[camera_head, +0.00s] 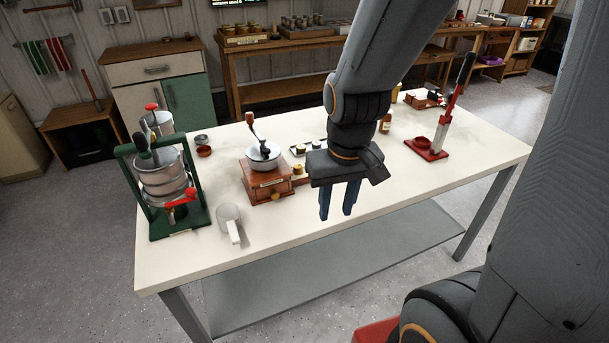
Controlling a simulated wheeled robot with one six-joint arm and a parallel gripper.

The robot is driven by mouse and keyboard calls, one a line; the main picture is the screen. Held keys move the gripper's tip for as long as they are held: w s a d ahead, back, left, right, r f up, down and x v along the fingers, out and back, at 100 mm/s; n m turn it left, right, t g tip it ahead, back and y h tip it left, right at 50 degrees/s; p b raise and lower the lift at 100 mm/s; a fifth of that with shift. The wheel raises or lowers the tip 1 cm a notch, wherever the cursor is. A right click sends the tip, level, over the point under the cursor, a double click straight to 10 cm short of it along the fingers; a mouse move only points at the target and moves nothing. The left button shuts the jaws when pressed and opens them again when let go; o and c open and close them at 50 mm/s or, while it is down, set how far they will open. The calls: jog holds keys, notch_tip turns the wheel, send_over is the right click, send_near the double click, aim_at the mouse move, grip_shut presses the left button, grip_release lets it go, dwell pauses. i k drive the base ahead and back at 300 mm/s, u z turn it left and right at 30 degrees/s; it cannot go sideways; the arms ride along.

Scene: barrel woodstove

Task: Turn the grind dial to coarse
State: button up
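A wooden hand grinder (268,187) with a pale metal bowl (265,160) and a crank handle (253,126) on top stands on the white table. A brass knob (276,197) is on its front; a small brass piece (298,168) shows at its right side. I cannot tell which of these, if either, is the grind dial, and no markings are readable. My gripper (337,213) points down, to the right of the grinder and apart from it. Its two blue fingers are parted with nothing visible between them.
A green-framed press (163,188) and a clear scoop or jug with a white handle (230,222) are left of the grinder. A small tray with jars (304,148) is behind my gripper. A red lever press (427,150) stands at right. The table's front right (400,187) is clear.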

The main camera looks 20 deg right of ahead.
aim_at(298, 170)
jog(key=z, duration=0.15)
jog(key=k, duration=0.2)
jog(key=u, duration=0.85)
jog(key=i, duration=0.8)
